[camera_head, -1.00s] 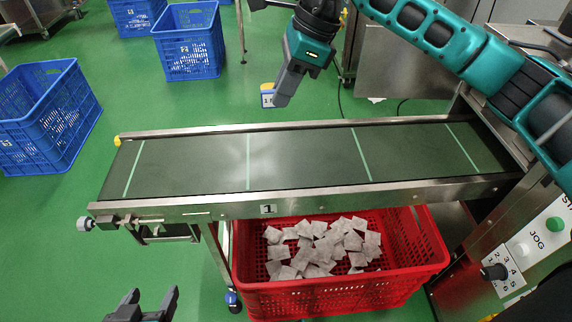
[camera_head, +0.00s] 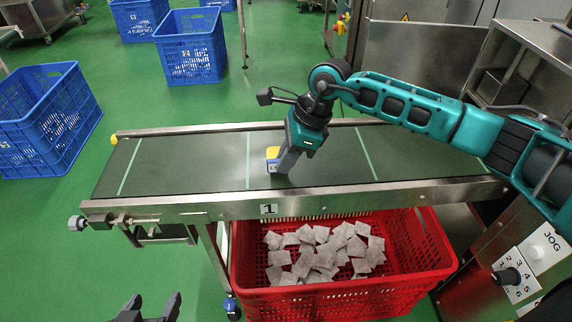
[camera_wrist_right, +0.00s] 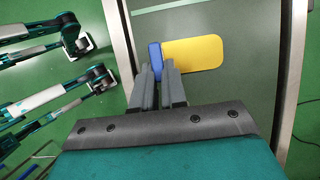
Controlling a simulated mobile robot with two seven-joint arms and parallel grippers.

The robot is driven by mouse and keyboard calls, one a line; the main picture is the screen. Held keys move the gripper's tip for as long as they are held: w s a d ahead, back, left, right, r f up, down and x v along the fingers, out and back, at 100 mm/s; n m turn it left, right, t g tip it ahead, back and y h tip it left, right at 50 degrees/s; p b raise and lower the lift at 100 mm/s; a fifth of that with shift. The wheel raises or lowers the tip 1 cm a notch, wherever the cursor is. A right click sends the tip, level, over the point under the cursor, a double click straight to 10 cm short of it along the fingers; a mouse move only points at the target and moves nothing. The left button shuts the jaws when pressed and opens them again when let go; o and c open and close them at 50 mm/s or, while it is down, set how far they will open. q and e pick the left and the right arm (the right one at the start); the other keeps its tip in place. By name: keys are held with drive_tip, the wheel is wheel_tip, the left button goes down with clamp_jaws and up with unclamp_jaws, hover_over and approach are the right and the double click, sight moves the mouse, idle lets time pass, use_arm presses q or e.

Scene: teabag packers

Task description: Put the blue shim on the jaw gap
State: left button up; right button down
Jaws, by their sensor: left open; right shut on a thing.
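The blue shim (camera_wrist_right: 155,58) is a small blue piece with a flat yellow plate (camera_wrist_right: 192,53) sticking out to its right in the right wrist view. My right gripper (camera_wrist_right: 158,76) is shut on the blue piece at its fingertips. In the head view my right gripper (camera_head: 281,168) points down over the conveyor belt (camera_head: 195,165), just right of a pale green line; the yellow plate (camera_head: 272,153) shows beside its fingers. Whether the shim touches the belt I cannot tell. My left gripper (camera_head: 155,299) is open and empty at the bottom edge. I cannot make out a jaw gap.
A red crate (camera_head: 345,295) with several white teabags stands below the conveyor's front rail (camera_head: 330,201). A control panel (camera_head: 525,270) with a knob is at the right. Blue crates (camera_head: 45,145) stand on the floor at the left and back. Much of the belt is clear.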

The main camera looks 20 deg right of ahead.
drive_tip(key=shift+f, duration=0.85)
drive_tip(key=shift+f, duration=0.1)
drive_tip(key=c, duration=1.6)
unclamp_jaws()
drive_tip(key=shift+f, duration=0.1)
drive_tip(key=shift+c, duration=0.2)
drive_tip(key=o, duration=0.5)
drive_tip(key=shift+c, duration=0.2)
